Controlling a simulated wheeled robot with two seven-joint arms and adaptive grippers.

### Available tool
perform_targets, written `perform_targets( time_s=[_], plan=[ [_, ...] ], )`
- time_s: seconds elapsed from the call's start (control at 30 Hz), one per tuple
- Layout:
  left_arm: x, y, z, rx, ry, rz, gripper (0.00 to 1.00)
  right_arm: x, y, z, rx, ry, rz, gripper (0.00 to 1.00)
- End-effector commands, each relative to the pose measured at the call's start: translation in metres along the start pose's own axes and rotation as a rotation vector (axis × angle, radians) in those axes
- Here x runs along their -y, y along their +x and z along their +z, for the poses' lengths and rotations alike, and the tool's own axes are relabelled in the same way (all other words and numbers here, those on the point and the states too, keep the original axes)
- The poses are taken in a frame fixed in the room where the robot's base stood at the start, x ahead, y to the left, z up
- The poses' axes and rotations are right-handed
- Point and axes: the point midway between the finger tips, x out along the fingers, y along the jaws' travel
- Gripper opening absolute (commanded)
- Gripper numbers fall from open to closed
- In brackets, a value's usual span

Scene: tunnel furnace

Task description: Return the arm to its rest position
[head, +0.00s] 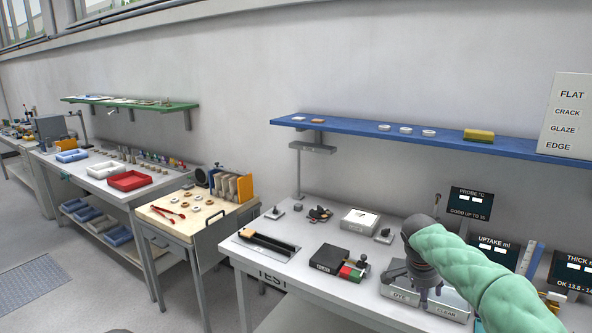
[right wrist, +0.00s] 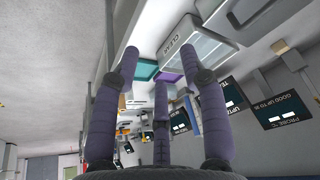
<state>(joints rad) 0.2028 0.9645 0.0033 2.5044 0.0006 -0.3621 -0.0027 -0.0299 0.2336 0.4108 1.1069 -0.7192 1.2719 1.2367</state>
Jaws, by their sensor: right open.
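My right arm, in a green sleeve (head: 470,270), reaches in from the lower right of the head view. Its right gripper (head: 419,286) points down at the tray marked DYE and CLEAR (head: 452,313) on the test bench, in front of part of it. In the right wrist view the three dark fingers of the right gripper (right wrist: 172,68) are spread, with nothing held between them. The tray (right wrist: 203,48) shows beyond the fingertips there. I cannot tell whether the fingers touch it. My left gripper is not in view.
The white test bench (head: 335,285) holds a dark box (head: 330,258), a white device (head: 360,220) and a black holder (head: 268,243). Display screens (head: 470,202) stand behind my right arm. A blue shelf (head: 350,128) runs above. A wooden-topped table (head: 230,218) stands to the left.

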Motion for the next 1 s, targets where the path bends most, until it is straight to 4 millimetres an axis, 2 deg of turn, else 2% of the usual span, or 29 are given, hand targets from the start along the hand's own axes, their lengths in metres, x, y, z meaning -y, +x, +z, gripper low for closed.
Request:
perform_targets(
  time_s=[0.33,0.47,0.57,0.67,0.77,0.9,1.0],
  plan=[
    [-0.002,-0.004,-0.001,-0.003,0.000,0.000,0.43,0.022,0.056,0.051,0.092,-0.176,-0.049,0.44],
    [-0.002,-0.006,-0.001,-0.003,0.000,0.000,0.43,0.030,0.086,0.084,0.148,-0.266,-0.081,0.44],
    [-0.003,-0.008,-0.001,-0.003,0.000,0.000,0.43,0.034,0.113,0.117,0.202,-0.345,-0.116,0.44],
    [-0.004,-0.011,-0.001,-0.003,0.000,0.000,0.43,0.034,0.145,0.162,0.271,-0.435,-0.165,0.44],
    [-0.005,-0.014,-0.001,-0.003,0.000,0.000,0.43,0.026,0.180,0.222,0.356,-0.531,-0.232,0.44],
    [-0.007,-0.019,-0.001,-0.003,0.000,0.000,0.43,0.000,0.218,0.305,0.458,-0.629,-0.332,0.44],
    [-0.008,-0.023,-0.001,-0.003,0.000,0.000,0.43,-0.027,0.235,0.360,0.509,-0.673,-0.392,0.44]
  ],
)
